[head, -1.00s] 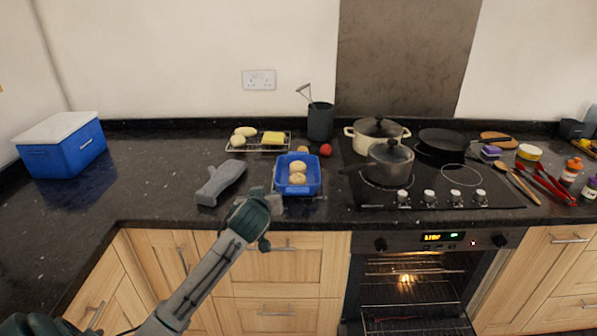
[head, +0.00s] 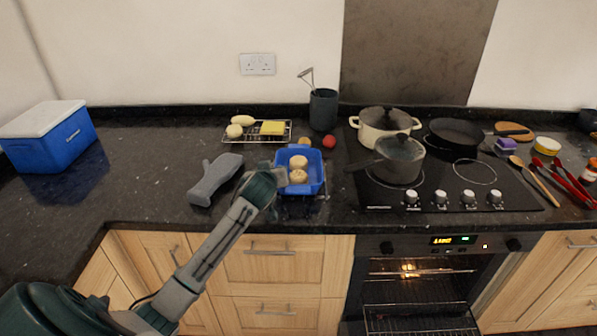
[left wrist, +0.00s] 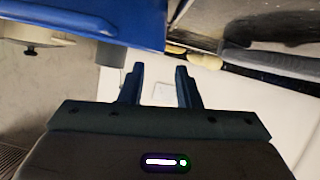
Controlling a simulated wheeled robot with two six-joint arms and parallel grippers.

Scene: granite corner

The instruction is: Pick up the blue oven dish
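The blue oven dish (head: 304,189) sits near the counter's front edge, left of the hob, with round, pale bread-like pieces (head: 299,169) in it. It also fills the upper left of the left wrist view (left wrist: 90,20). My left gripper (head: 279,177) is at the dish's left side in the head view. In the left wrist view its two fingers (left wrist: 160,70) are apart with nothing seen between them. I cannot tell whether it touches the dish. My right gripper is not in view.
A grey oven mitt (head: 215,180) lies left of my gripper. A wire rack with food (head: 257,138) and a dark utensil pot (head: 323,110) stand behind. A lidded saucepan (head: 400,160) stands on the hob to the right. The oven door (head: 410,318) appears open below.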

